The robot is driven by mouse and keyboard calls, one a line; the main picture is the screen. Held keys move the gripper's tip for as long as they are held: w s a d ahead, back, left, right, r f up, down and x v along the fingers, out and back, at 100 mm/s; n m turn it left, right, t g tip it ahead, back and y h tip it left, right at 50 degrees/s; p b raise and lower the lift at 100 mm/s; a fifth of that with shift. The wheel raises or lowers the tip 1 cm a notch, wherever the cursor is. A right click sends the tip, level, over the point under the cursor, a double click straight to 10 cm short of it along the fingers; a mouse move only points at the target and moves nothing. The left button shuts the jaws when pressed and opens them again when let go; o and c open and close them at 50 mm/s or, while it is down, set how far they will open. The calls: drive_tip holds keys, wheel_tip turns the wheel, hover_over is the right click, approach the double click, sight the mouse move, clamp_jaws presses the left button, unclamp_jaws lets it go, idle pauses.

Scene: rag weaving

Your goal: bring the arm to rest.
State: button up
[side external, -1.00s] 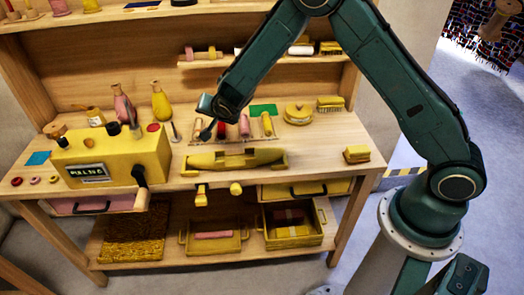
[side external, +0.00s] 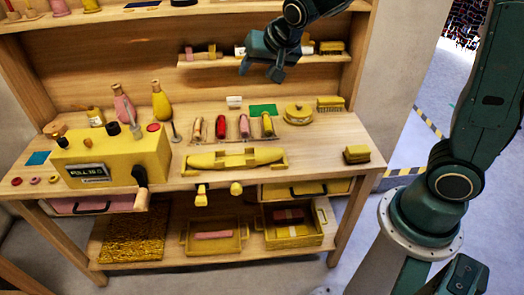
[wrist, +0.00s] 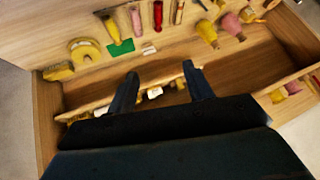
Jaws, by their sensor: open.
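My gripper (side external: 262,72) is raised in front of the upper shelf, above the back of the workbench (side external: 330,150). In the wrist view its two dark fingers (wrist: 160,86) stand apart with nothing held between them. In the side view it is clear of the bench top, and I cannot tell exactly how far it is from the shelf.
The bench holds a yellow machine (side external: 112,158) with a crank, a yellow shuttle-like tool (side external: 235,158), several coloured rolls on a rack (side external: 221,127), bottles (side external: 161,100) and brushes (side external: 330,104). A narrow shelf (side external: 215,62) runs behind my gripper. Open floor (side external: 425,130) lies right.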

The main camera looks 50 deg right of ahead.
drive_tip(key=s+r+n+g+y, duration=0.2)
drive_tip(key=s+r+n, duration=0.2)
drive_tip(key=s, duration=2.2)
drive_tip(key=n, duration=0.3)
drive_tip(key=shift+a+n, duration=0.3)
drive_tip(key=shift+a, duration=0.1)
